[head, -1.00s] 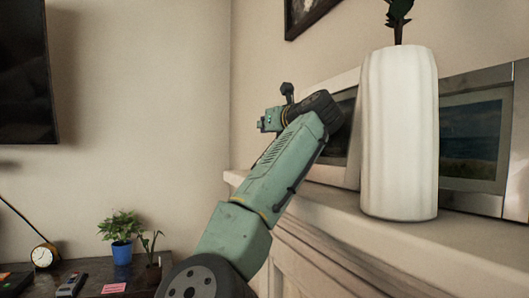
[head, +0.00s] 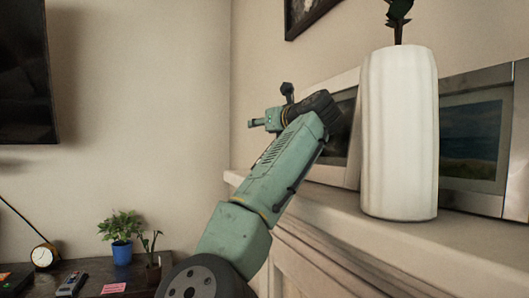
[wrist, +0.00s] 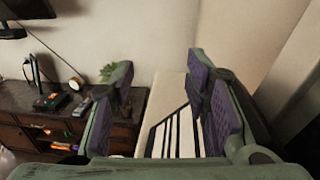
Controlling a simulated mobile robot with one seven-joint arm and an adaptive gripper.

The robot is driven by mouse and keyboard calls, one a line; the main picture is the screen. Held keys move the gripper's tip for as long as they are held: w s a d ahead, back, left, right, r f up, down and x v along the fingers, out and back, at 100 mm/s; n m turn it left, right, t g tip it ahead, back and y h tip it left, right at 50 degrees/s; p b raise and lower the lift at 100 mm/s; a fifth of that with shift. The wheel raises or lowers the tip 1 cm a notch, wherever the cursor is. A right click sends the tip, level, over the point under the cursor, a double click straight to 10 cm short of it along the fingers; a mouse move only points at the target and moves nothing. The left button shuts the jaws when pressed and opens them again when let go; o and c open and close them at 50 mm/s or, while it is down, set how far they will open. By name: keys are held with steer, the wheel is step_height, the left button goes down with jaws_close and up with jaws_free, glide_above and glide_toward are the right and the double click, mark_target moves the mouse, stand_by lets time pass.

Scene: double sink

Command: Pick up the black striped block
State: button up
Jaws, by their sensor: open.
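A white, black-striped block (wrist: 172,137) shows in the wrist view, low between the two fingers. Its lower part is hidden behind my gripper body. My gripper (wrist: 158,70) is open, with one purple-padded finger on each side of the striped block. The right finger looks close to the block's right side; I cannot tell if it touches. In the head view my gripper (head: 257,122) is at the end of the raised arm, above the left end of the mantel, and the block does not show there.
A tall white vase (head: 399,135) stands on the mantel (head: 345,222), with picture frames (head: 472,138) behind it. At lower left, a dark cabinet (head: 90,288) holds a clock (head: 43,257), a blue-potted plant (head: 122,252), and a remote (head: 72,284). A television (head: 25,75) hangs above.

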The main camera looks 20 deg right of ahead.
steer(key=shift+o, duration=0.9)
